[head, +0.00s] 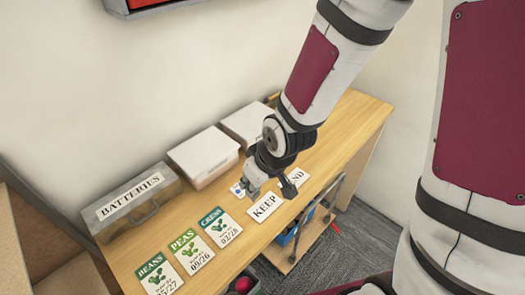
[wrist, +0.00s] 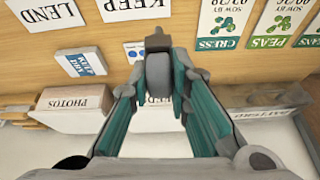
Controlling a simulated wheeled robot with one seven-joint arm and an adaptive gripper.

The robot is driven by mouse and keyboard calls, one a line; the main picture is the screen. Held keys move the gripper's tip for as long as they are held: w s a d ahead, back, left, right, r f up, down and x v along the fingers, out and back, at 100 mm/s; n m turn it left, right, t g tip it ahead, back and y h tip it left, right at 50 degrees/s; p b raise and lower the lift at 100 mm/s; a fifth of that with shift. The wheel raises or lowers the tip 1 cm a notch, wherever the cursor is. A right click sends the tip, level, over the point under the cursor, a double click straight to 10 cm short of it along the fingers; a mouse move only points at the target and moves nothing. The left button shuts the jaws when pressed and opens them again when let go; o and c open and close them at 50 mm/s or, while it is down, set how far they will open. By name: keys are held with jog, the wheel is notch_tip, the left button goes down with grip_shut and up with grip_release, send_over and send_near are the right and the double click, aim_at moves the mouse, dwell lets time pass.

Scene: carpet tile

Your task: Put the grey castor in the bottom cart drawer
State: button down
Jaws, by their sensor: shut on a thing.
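The grey castor (wrist: 158,72) shows in the wrist view, pinched between the fingertips of my gripper (wrist: 158,80). In the head view my gripper (head: 271,187) is over the wooden bench top near the word cards, and the castor is hard to make out there. Below the bench's front edge is a metal-framed, wood-bottomed unit (head: 279,262) that may be the cart, with a blue bin in it. I cannot tell any bottom drawer; the bench and my arm hide part of this area.
On the bench (head: 345,125) are a grey BATTERIES box (head: 150,190), white-lidded boxes (head: 203,152), seed cards (head: 191,250) and a KEEP card (head: 265,206). A red round thing (head: 243,284) sits in a container below the front edge. Grey carpet (head: 365,235) is open at right.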

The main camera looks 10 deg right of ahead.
jog(key=shift+w+d+f+b, duration=0.2)
jog(key=shift+w+f+b, duration=0.45)
jog(key=shift+w, duration=1.95)
jog(key=shift+w+d+f+b, duration=0.25)
jog(key=shift+w+f, duration=0.8)
jog(key=shift+w, duration=1.6)
jog(key=shift+w+d+f+b, duration=0.15)
jog(key=shift+w+f+b, duration=0.5)
jog(key=shift+w, duration=1.95)
jog(key=shift+f, duration=0.35)
jog(key=c, duration=1.5)
grip_release()
